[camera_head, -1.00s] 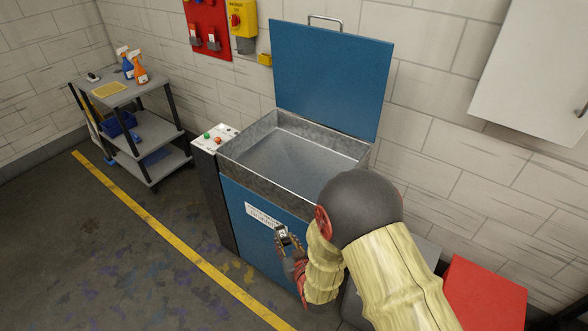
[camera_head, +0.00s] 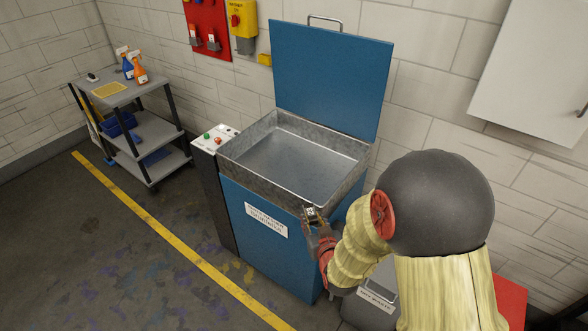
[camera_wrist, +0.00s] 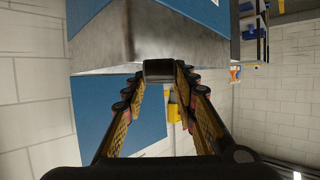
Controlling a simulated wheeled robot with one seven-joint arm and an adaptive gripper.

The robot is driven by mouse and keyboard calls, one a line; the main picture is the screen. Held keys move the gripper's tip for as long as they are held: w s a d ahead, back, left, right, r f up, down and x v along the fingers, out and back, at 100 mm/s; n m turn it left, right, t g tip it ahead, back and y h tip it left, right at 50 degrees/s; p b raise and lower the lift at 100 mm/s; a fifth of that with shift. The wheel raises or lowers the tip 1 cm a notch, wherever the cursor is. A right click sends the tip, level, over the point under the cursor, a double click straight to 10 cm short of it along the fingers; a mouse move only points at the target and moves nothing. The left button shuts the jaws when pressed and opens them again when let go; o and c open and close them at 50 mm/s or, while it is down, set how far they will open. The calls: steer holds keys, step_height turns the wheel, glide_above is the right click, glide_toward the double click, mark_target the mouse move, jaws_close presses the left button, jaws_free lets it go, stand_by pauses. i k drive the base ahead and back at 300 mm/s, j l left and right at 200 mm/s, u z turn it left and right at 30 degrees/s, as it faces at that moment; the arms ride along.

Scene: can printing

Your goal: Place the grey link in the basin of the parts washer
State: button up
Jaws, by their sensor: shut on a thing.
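The parts washer (camera_head: 265,265) is a blue cabinet with an open metal basin (camera_head: 292,168), empty as far as I can see. Its blue lid (camera_head: 333,75) stands raised behind; it also shows in the wrist view (camera_wrist: 125,128). My gripper (camera_head: 314,217) is shut on the small grey link (camera_head: 310,212), at the washer's front right, close to the front rim. In the wrist view the link (camera_wrist: 158,70) is a dark grey block between the fingertips, in front of the metal basin wall (camera_wrist: 185,45). I cannot tell whether it touches the wall. The fingers hide part of it.
A control panel (camera_head: 214,139) flanks the washer's left side. A grey labelled bin (camera_head: 372,305) and a red box (camera_head: 512,302) stand at the lower right. A shelf cart (camera_head: 150,128) stands far left. A white cabinet (camera_head: 535,70) hangs upper right. The floor at left is clear.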

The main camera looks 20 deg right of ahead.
mark_target(288, 159)
steer(key=i+l, duration=0.15)
steer(key=i, duration=0.35)
steer(key=i+l, duration=0.15)
steer(key=i, duration=0.35)
